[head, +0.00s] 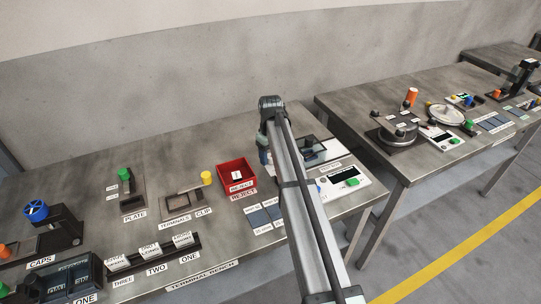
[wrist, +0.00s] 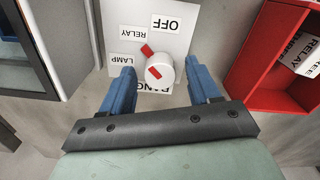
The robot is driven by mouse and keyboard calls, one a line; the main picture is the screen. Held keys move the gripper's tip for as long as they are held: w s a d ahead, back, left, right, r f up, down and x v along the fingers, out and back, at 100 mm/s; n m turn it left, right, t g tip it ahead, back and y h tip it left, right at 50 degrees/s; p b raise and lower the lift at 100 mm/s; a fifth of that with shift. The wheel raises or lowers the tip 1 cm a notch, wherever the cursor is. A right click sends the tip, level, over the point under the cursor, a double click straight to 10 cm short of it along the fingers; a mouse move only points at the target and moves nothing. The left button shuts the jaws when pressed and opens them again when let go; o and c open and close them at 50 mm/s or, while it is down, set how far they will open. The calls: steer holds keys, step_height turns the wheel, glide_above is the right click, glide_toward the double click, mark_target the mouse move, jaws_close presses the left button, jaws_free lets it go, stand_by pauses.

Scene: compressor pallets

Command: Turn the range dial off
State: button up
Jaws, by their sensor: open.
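The range dial (wrist: 160,70) is a white round knob with a red pointer bar, on a white plate (wrist: 178,44) in the wrist view. The plate carries the labels OFF, RELAY and LAMP, which appear upside down, and a partly hidden label below the knob. My gripper (wrist: 162,88) is open, with one blue finger on each side of the dial and gaps between. I cannot tell whether the fingertips are level with the knob. In the head view my arm hides the dial, and my gripper (head: 263,150) shows only in part.
A red reject bin (head: 237,174) stands left of my arm, and it also shows close on the right in the wrist view (wrist: 262,75). A white panel with a green button (head: 345,183) lies to the right. A dark-framed case (wrist: 30,55) is on the left.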

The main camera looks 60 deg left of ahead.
steer(key=shift+f, duration=0.2)
steer(key=shift+c, duration=0.3)
steer(key=c, duration=1)
steer(key=m, duration=0.4)
steer(key=shift+m, duration=2.5)
steer(key=shift+a, duration=0.1)
